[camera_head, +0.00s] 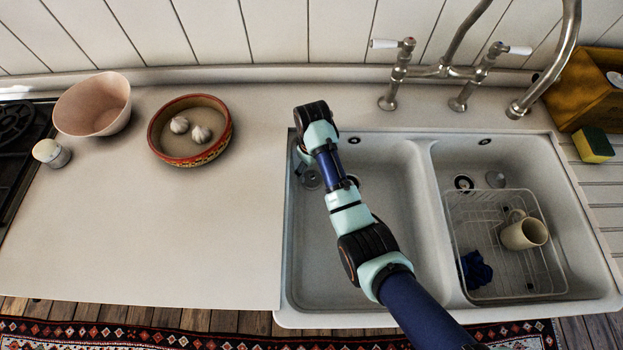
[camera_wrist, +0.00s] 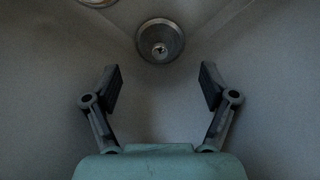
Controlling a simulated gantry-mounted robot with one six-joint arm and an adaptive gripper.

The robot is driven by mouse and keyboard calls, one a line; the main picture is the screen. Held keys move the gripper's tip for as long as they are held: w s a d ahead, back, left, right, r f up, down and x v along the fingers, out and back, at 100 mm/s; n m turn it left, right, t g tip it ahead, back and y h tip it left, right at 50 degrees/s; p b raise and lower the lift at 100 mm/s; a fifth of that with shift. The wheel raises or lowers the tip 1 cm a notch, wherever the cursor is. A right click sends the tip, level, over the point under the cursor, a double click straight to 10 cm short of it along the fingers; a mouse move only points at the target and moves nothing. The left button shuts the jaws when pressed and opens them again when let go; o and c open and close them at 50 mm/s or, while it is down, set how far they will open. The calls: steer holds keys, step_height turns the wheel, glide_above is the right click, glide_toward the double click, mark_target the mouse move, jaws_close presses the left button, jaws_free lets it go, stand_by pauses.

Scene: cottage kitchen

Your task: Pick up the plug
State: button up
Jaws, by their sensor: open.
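A round grey metal plug (camera_head: 310,179) lies on the floor of the left sink basin (camera_head: 400,262), near its left wall. In the wrist view a round metal piece with a small bright centre, which looks like the plug (camera_wrist: 160,40), sits ahead of the fingertips, midway between them. My gripper (camera_wrist: 160,85) is open and empty, its two fingers wide apart and not touching the round piece. In the head view my gripper (camera_head: 301,160) is over the basin's left side, mostly hidden by my wrist.
A drain (camera_head: 353,181) shows partly behind my arm. The right basin holds a wire rack (camera_head: 505,282) with a mug (camera_head: 525,233) and blue cloth (camera_head: 476,270), a drain (camera_head: 463,183) and another round metal piece (camera_head: 495,179). Basin walls and the tap (camera_head: 440,71) bound the space.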

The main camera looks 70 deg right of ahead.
mark_target(312, 176)
steer(key=shift+f+b, duration=1.15)
steer(key=shift+f, duration=2)
jaws_close()
